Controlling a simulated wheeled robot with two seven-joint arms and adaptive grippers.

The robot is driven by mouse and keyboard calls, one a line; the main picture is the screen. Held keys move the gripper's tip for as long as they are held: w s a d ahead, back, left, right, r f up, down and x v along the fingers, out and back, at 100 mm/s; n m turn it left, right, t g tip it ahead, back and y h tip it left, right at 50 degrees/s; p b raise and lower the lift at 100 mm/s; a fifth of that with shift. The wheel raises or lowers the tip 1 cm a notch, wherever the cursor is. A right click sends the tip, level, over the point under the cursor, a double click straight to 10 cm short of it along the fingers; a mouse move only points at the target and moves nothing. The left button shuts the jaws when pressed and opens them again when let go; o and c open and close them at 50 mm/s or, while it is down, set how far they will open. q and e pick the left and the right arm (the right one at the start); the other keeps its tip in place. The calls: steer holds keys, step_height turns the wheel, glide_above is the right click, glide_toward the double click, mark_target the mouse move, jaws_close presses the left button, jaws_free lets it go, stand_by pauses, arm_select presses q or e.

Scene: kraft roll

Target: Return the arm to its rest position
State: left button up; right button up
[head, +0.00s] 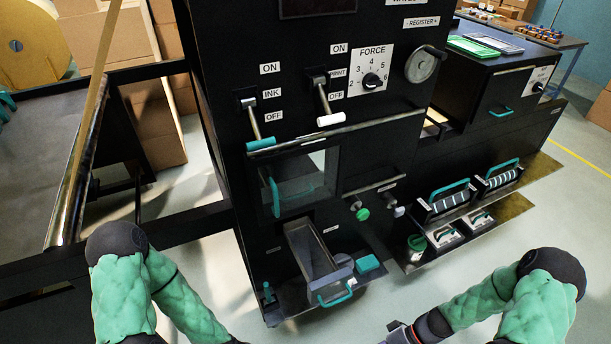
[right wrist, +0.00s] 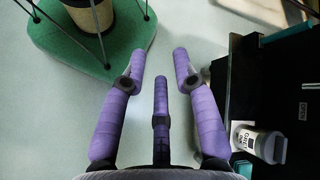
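My right arm (head: 520,300) comes in at the lower right of the head view, bent, with its dark wrist at the bottom edge. My right gripper (right wrist: 160,62) shows in the right wrist view with purple fingers spread apart and nothing between them. It is over pale floor. My left arm (head: 125,290) is bent at the lower left of the head view, and its hand is cut off below the bottom edge.
A black machine (head: 220,100) with levers and a force dial (head: 371,82) stands ahead. A green base (right wrist: 85,50) lies beyond my right fingers. A labelled container (right wrist: 258,143) is to their right. Pale floor (right wrist: 60,130) is clear at left.

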steer(key=w+a+f+n+t+h, duration=0.1)
steer(key=a+h, duration=0.4)
steer(key=a, duration=0.6)
step_height(320, 180, down, 2)
steer(key=shift+a+f+n+t+h, duration=0.15)
steer(key=shift+a+n+t+h, duration=0.25)
steer(key=shift+n+t, duration=0.4)
